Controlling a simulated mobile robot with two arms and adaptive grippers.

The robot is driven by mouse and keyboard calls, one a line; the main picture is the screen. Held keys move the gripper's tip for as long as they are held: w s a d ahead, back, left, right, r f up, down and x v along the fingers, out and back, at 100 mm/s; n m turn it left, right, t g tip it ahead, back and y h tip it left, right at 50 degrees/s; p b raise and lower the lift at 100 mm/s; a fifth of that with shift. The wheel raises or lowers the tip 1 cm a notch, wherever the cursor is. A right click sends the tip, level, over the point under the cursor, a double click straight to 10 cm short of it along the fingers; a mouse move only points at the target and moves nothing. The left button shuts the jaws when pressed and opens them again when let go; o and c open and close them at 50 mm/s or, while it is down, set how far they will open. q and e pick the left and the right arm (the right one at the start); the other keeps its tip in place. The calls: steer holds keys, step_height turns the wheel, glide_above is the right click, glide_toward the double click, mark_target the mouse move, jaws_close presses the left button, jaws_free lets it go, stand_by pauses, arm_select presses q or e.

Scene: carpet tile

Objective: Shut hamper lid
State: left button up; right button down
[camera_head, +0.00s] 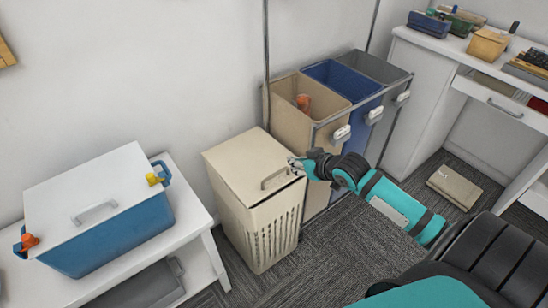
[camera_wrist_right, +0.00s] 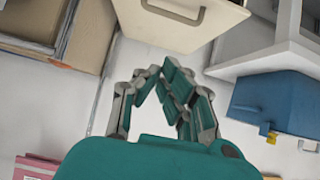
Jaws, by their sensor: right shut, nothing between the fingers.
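The beige hamper (camera_head: 262,232) with slatted sides stands on the carpet in the middle of the head view. Its lid (camera_head: 240,160) lies over the top and looks level, with a handle (camera_head: 273,179) near the front edge. I cannot tell if a thin gap is left under it. My right gripper (camera_head: 297,165) is shut and empty at the lid's right front corner, just beside the handle. I cannot tell if it touches the lid. In the right wrist view the lid and handle (camera_wrist_right: 175,12) show beyond the gripper fingers (camera_wrist_right: 158,75). My left gripper is not in view.
A white bench with a blue cooler (camera_head: 115,235) stands to the left. A sorter with beige, blue and grey bins (camera_head: 340,78) is behind on the right, close to my right arm. A white desk (camera_head: 420,75) stands at far right. A beige folder-like item (camera_head: 454,187) lies on the carpet.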

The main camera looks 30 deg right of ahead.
steer(key=b, duration=0.1)
glide_above(280, 184)
step_height(280, 184, down, 6)
steer(key=shift+w+a+f, duration=0.1)
steer(key=shift+w+f, duration=0.1)
steer(key=shift+f, duration=0.4)
steer(key=shift+w+f, duration=0.15)
steer(key=shift+f, duration=0.4)
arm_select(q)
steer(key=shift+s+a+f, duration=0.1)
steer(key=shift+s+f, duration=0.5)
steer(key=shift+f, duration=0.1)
arm_select(e)
steer(key=shift+w+f, duration=0.1)
steer(key=shift+f, duration=0.6)
steer(key=f, duration=0.1)
steer(key=f+b, duration=0.1)
steer(key=f, duration=0.1)
steer(key=shift+s, duration=0.4)
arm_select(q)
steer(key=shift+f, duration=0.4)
arm_select(e)
steer(key=shift+r, duration=0.1)
